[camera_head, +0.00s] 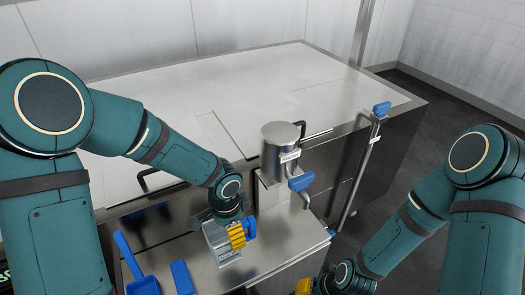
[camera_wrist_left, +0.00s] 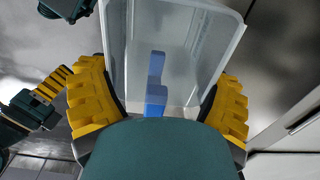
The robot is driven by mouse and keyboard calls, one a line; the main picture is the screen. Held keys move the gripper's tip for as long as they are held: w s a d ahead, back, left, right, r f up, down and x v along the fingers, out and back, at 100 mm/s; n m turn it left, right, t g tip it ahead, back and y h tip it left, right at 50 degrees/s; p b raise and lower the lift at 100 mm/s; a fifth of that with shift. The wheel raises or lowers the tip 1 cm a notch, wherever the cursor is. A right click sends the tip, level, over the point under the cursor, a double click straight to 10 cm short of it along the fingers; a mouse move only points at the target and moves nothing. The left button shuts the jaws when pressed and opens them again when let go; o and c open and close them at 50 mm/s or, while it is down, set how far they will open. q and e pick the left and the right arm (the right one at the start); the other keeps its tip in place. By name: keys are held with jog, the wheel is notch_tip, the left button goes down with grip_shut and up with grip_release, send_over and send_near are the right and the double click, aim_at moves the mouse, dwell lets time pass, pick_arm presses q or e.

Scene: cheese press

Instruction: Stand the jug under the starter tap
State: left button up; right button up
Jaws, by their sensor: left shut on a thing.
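The clear jug (camera_head: 217,240) with a blue handle is in my left gripper (camera_head: 237,235), over the steel shelf. In the left wrist view the jug (camera_wrist_left: 185,45) sits between the two yellow fingers (camera_wrist_left: 155,112), with its blue handle (camera_wrist_left: 155,85) between them. I cannot tell whether its base touches the shelf. The starter tap, a blue lever (camera_head: 301,182) with a thin spout below, is on the steel cylinder (camera_head: 281,148), to the right of the jug. The jug is not under the spout. My right gripper (camera_head: 303,287) is at the bottom edge, partly cut off, its jaws unclear.
The steel shelf (camera_head: 285,232) is bare right of the jug. A blue scoop (camera_head: 143,285) and a blue block (camera_head: 182,278) lie at the left. The large covered vat (camera_head: 270,90) stands behind. A steel pipe with a blue handle (camera_head: 381,108) rises at the right.

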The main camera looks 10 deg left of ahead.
aim_at(214, 229)
pick_arm(q)
jog(key=n, duration=0.2)
jog(key=a+n, duration=0.1)
jog(key=a+f+n, duration=0.1)
jog(key=n, duration=0.1)
jog(key=shift+w+a+n, duration=0.2)
jog(key=shift+a+n, duration=0.05)
jog(key=shift+n, duration=0.05)
jog(key=n, duration=0.1)
jog(key=a+n, duration=0.1)
jog(key=n, duration=0.1)
jog(key=a+f+n, duration=0.1)
jog(key=n, duration=0.1)
jog(key=shift+w+a, duration=0.1)
jog(key=shift+w, duration=0.05)
jog(key=shift+n, duration=0.3)
jog(key=s+a+r+n+p, duration=0.2)
jog(key=a+n, duration=0.4)
notch_tip(214, 229, down, 10)
jog(key=b, duration=0.2)
jog(key=shift+r+n, duration=0.15)
jog(key=shift+n, duration=0.15)
